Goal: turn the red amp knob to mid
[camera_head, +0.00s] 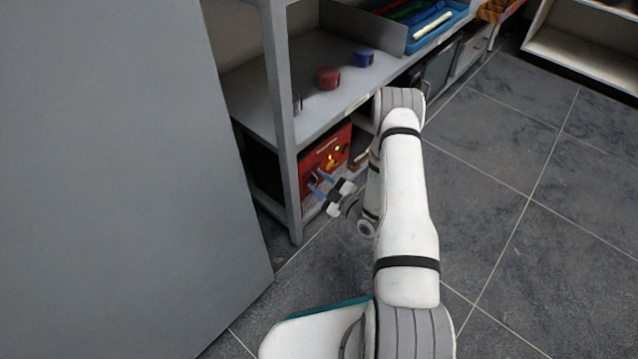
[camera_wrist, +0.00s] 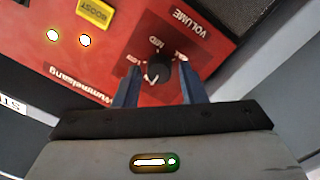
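The red amp (camera_head: 340,145) stands on the lower shelf in the head view, its front facing the aisle. In the wrist view its red panel (camera_wrist: 108,62) shows a round black knob (camera_wrist: 159,70) between the VOLUME and MID lettering and my gripper. A pale mark shows at the knob's lower left; MID is printed above the knob. My gripper (camera_wrist: 160,82) is open, with one blue finger to the left and one to the right of the knob. A gap shows on each side; contact cannot be told. In the head view my gripper (camera_head: 318,181) is at the amp's front.
A grey shelf post (camera_head: 283,120) stands left of the amp. A red cylinder (camera_head: 328,77) and a blue one (camera_head: 364,57) are on the shelf above. A yellow BOOST button (camera_wrist: 95,13) and two lit lamps are on the panel. Tiled floor (camera_head: 515,200) at right is clear.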

